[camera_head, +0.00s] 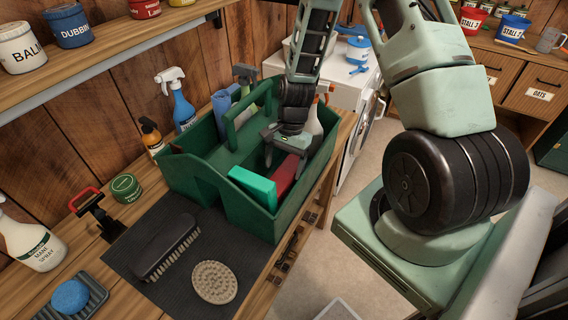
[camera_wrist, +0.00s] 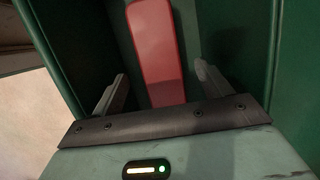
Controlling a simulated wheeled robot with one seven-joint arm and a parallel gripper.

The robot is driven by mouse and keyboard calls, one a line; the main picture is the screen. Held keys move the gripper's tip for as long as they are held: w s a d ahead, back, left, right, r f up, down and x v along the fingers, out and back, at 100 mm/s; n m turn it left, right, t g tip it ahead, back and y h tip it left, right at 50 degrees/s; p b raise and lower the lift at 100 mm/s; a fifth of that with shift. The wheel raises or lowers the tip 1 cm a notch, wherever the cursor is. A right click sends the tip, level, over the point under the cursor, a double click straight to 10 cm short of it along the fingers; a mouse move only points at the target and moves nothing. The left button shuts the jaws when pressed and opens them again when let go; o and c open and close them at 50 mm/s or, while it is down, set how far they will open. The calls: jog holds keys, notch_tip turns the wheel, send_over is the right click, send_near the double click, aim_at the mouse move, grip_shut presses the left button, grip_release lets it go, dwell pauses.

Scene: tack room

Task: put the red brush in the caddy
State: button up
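The green caddy (camera_head: 215,205) stands on the wooden bench. The red brush (camera_head: 284,177) is inside its right-hand compartment, partly hidden by my gripper and the caddy wall. My gripper (camera_head: 285,160) is over that compartment, pointing down into it. In the wrist view, the red brush (camera_wrist: 157,50) shows as a smooth red strip between the two fingers of my gripper (camera_wrist: 162,90). The fingers are apart, with a gap on each side of the brush. The dark green caddy walls (camera_wrist: 285,60) rise close on both sides.
A teal block (camera_head: 253,187) sits at the caddy's near end. A blue spray bottle (camera_head: 182,107) stands behind the caddy. A dark brush (camera_head: 166,246) and an oval brush (camera_head: 214,282) lie on the black mat (camera_head: 190,296) in front. The caddy's handle rises left of my gripper.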

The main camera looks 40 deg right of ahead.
jog(key=b+v, duration=0.2)
jog(key=v, duration=1.5)
jog(key=shift+r+b, duration=0.15)
jog(key=shift+b, duration=0.2)
